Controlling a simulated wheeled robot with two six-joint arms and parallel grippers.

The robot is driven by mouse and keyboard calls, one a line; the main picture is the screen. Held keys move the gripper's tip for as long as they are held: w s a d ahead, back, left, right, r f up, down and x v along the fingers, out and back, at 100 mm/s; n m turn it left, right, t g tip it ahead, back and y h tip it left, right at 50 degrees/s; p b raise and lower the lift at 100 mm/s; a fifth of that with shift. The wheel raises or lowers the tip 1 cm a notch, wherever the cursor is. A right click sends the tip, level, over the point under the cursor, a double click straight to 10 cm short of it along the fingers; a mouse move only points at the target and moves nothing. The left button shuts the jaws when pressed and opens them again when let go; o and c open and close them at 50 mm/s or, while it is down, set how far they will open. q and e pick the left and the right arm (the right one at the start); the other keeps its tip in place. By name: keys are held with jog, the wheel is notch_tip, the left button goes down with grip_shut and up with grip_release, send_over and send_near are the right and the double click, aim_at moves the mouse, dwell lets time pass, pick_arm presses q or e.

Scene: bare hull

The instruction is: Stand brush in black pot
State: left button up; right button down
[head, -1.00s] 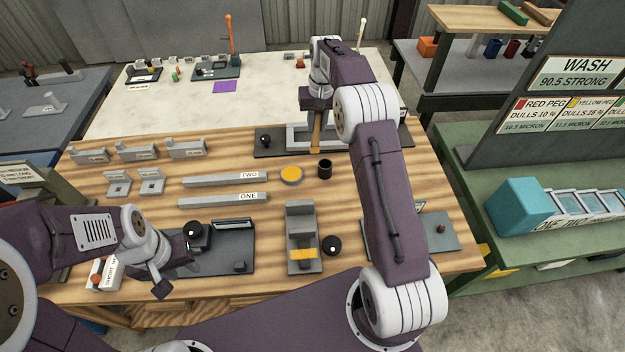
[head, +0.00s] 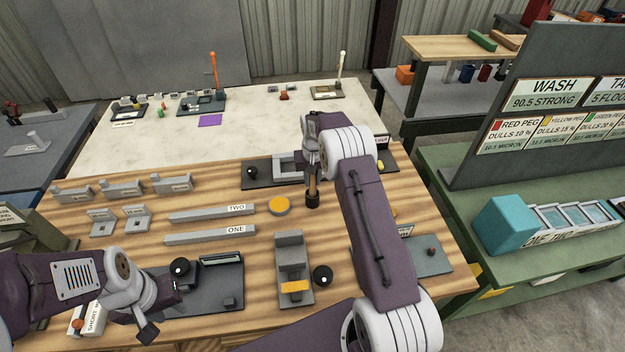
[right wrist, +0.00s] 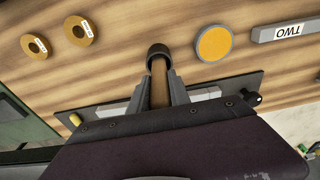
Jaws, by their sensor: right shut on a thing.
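The black pot (head: 312,201) stands on the wooden bench, right of the yellow-orange disc; it also shows in the right wrist view (right wrist: 158,50). My right gripper (head: 313,172) is just above the pot and shut on the brush (head: 312,184). The brush is a brown strip between the fingers in the right wrist view (right wrist: 160,80). It points down and its lower end meets the pot's mouth; I cannot tell how deep it reaches. My left gripper (head: 160,318) is low at the left, by a dark grey tray, its jaws unclear.
The yellow-orange disc (head: 279,206) lies close left of the pot. A grey stepped block (head: 292,272) and a black knob (head: 322,275) are in front. Bars marked TWO (head: 210,213) and ONE (head: 208,235) lie left. A dark fixture (head: 262,181) is behind.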

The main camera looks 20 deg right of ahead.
jog(key=shift+w+f, duration=0.1)
jog(key=shift+f, duration=0.35)
jog(key=shift+f, duration=0.15)
jog(key=c, duration=1.2)
grip_release()
